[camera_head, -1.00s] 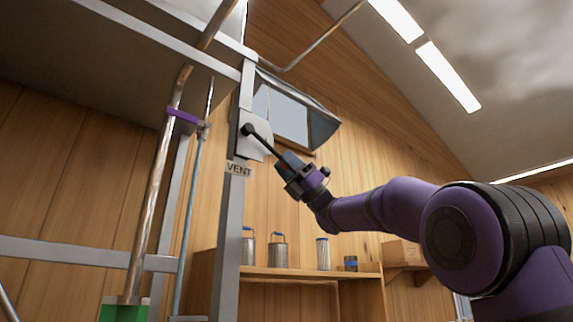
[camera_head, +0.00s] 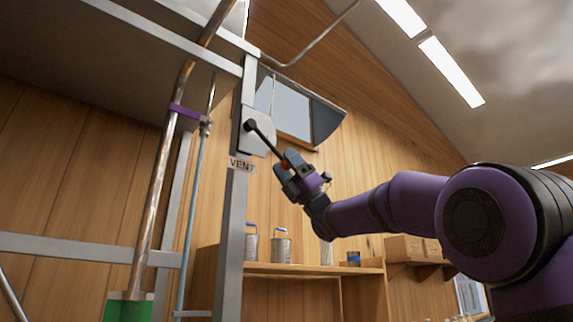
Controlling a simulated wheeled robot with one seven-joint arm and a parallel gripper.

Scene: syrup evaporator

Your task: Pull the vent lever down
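The vent lever (camera_head: 267,141) is a black rod on a pale plate (camera_head: 262,132) fixed to the grey post. It slopes down to the right from its round pivot, above the VENT label (camera_head: 241,164). My gripper (camera_head: 286,164) is at the lever's lower end, with its two fingers on either side of it. A bit of orange shows between the fingers, and the lever's tip is hidden there. The fingers appear closed on the lever's end.
A grey vent hood (camera_head: 325,121) with a tilted flap is behind the lever. The grey post (camera_head: 232,225) stands left of my gripper. Open air lies beneath my gripper.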

